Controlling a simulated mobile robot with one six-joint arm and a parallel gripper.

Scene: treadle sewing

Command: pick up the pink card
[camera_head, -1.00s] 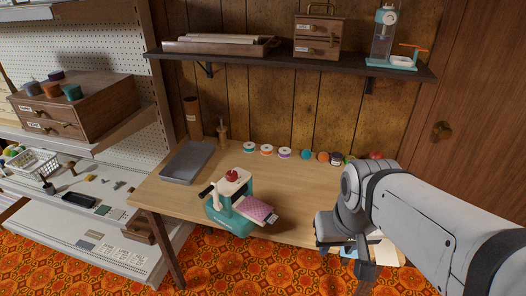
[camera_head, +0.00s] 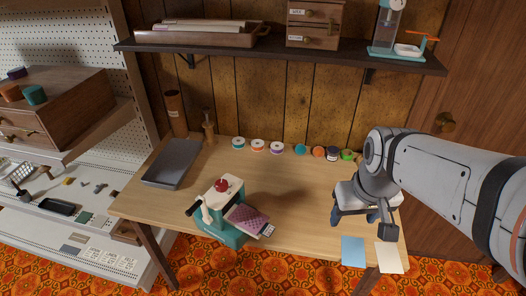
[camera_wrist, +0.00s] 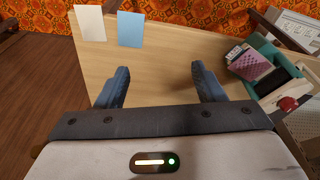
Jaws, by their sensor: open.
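A pink-purple patterned piece (camera_head: 247,216) lies on the front tray of the teal press (camera_head: 226,235). It also shows at the right in the wrist view (camera_wrist: 250,64). I cannot tell whether it is the pink card; no plain pink card shows. A blue card (camera_head: 353,251) and a cream card (camera_head: 391,258) lie side by side at the table's front right edge. My gripper (camera_head: 362,222) is open and empty above the table's right side, behind these two cards. In the wrist view its fingers (camera_wrist: 160,86) are wide apart with bare tabletop between them.
A grey tray (camera_head: 172,163) lies at the left of the wooden table (camera_head: 290,187). Several ribbon spools (camera_head: 257,145) line the table's back. A dark shelf (camera_head: 275,54) hangs above with drawers and a scale. The middle of the table is clear.

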